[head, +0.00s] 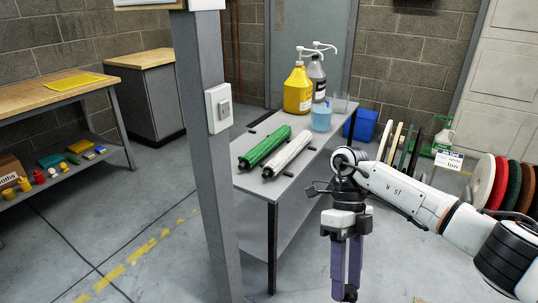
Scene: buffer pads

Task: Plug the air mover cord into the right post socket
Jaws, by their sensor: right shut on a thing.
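A grey post (206,165) stands left of centre, and a white socket box (218,108) is fixed to its upper part. My right gripper (346,294) hangs low in front of the table, fingers pointing down, well to the right of and below the socket. It is shut on a small dark piece at the bottom of its fingers, which I take to be the cord plug (350,293). The plug is mostly hidden by the fingers, and its shape and prongs do not show. The cord's run and the air mover cannot be made out. My left gripper is not in view.
Behind the post, a grey table (262,188) holds a green roll (268,146), a white roll (292,152), pump bottles (298,88) and a blue cup (321,117). Round pads (483,182) stand at the right. A wooden workbench (45,93) is at the left. Floor before the post is clear.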

